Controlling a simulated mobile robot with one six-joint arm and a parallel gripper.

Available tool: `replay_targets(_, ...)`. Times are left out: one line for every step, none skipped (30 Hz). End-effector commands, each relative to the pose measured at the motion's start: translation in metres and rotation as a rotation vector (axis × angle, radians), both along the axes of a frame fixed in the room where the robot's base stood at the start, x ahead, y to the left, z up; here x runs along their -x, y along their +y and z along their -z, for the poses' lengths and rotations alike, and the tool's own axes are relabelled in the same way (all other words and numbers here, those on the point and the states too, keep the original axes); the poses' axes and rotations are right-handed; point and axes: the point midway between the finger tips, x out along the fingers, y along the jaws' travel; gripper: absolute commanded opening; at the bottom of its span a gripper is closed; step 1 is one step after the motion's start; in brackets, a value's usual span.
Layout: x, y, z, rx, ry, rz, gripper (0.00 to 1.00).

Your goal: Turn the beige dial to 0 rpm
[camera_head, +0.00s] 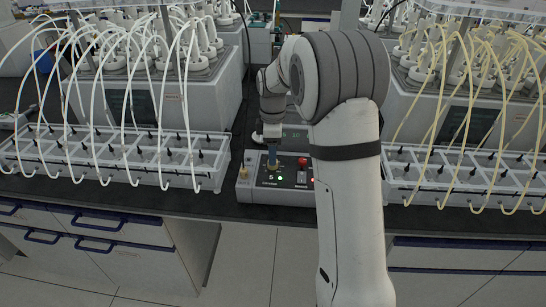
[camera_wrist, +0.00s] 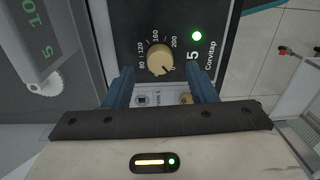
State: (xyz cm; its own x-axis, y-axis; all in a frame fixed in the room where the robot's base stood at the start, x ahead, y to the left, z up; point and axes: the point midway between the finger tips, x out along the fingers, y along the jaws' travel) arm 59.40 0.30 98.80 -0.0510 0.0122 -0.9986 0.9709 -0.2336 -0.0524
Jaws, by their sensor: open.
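The beige dial (camera_wrist: 159,59) is in the upper middle of the wrist view, on a dark panel with printed marks from 80 to 200 around part of it. Its pointer is too small to read surely. My gripper (camera_wrist: 162,80) is open, with one blue finger on each side below the dial in the picture. Nothing is between the fingers but the panel, and I cannot tell whether they touch it. In the head view my gripper (camera_head: 272,158) points down over the control box (camera_head: 245,186) and partly hides the dial.
A green light (camera_wrist: 197,36) is lit beside the dial, near a "5" and a label. A red button (camera_head: 303,161) stands to the right on the box. Racks with white tubes (camera_head: 110,165) and yellow tubes (camera_head: 470,180) flank the box closely.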

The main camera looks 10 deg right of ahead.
Motion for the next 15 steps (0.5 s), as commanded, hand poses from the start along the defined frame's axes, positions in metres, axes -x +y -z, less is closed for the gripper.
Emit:
replay_targets(-0.001,0.000,-0.010,0.000,-0.004,0.000,0.51)
replay_targets(-0.002,0.000,-0.015,0.000,-0.004,0.000,0.51)
replay_targets(-0.002,0.000,-0.022,0.000,-0.003,0.000,0.51)
replay_targets(-0.002,0.000,-0.027,0.000,-0.004,0.000,0.51)
replay_targets(-0.002,0.000,-0.031,0.000,-0.003,0.000,0.51)
replay_targets(-0.002,-0.001,-0.036,0.000,-0.003,0.000,0.51)
replay_targets(-0.003,-0.001,-0.040,0.000,-0.003,0.000,0.51)
replay_targets(-0.002,-0.001,-0.042,0.000,-0.002,0.000,0.51)
replay_targets(-0.002,-0.001,-0.045,0.000,-0.001,0.000,0.51)
replay_targets(-0.002,-0.001,-0.047,0.000,-0.001,0.000,0.51)
replay_targets(-0.002,-0.001,-0.048,0.000,0.000,0.000,0.51)
replay_targets(-0.002,-0.001,-0.049,0.000,0.000,0.000,0.51)
replay_targets(-0.002,-0.001,-0.049,0.000,0.000,0.000,0.51)
replay_targets(-0.002,-0.001,-0.050,0.000,0.000,0.000,0.51)
replay_targets(-0.002,-0.001,-0.050,0.000,0.001,0.000,0.51)
